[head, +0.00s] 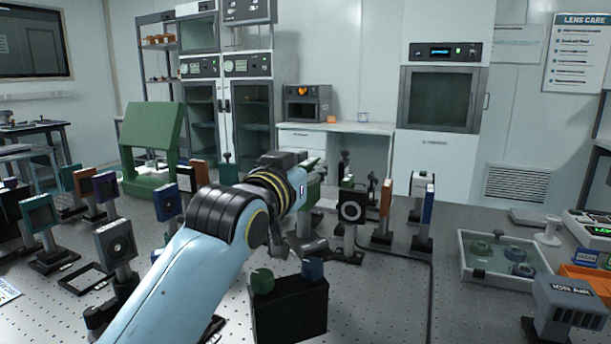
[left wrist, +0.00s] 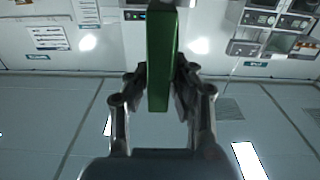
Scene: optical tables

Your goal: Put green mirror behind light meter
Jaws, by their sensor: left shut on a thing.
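My left gripper (left wrist: 159,88) is shut on a narrow green block, the green mirror (left wrist: 161,55), which shows edge-on between the two fingers in the left wrist view. In the head view my left arm reaches forward to the middle of the table, and its wrist hides most of the gripper. A bit of green (head: 314,190) shows just beyond the wrist. I cannot tell for sure which device is the light meter; a pale device with a green display (head: 592,226) stands at the right edge. My right gripper is not in view.
Several mounted optics crowd the left, including a grey one (head: 116,240). A ring mount (head: 351,208) and a blue-edged plate (head: 428,206) stand right of my wrist. A black box (head: 290,312) is in front. A tray (head: 490,275) and an ION AIR unit (head: 570,305) are at right.

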